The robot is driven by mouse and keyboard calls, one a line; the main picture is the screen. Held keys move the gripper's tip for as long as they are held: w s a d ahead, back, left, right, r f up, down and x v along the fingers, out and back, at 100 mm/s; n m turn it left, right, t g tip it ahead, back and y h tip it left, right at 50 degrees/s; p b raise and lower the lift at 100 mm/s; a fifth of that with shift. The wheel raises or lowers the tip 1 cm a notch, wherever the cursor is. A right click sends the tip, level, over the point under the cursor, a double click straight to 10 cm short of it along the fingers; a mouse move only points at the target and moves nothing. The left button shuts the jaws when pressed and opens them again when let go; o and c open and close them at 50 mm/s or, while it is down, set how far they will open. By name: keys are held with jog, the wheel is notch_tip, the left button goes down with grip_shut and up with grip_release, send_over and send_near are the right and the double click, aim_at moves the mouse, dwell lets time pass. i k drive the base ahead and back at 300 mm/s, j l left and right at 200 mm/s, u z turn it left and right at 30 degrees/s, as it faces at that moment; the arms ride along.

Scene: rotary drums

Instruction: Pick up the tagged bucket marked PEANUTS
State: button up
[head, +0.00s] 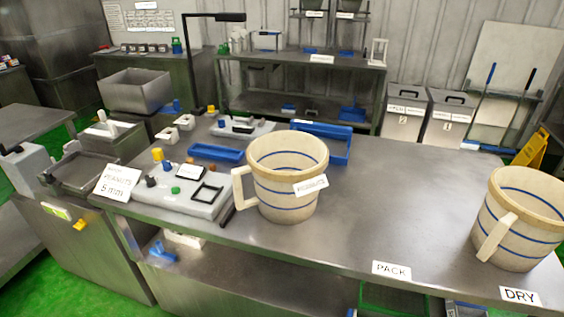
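A cream bucket (287,200) with blue bands, a tan rim and a side handle stands upright on the metal table (400,170). A white tag (311,185) hangs on its right front; its small lettering is blurred but looks like PEANUTS. Its handle (243,186) points left. A second similar bucket (525,220) stands at the table's right end above a DRY label (520,296), its handle toward the front left; no tag shows on it. My gripper is not in view.
A grey panel (150,200) with small coloured parts lies left of the tagged bucket, beside a PEANUTS 5 mm card (118,182). Blue trays (215,153) lie behind. The table between the buckets is clear, with a PACK label (391,270) on its front edge.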

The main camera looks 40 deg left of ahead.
aim_at(287, 167)
jog(key=j+u, duration=0.45)
jog(key=j, duration=1.25)
jog(key=i+j+u, duration=0.35)
jog(key=i+j, duration=0.2)
jog(key=j, duration=0.1)
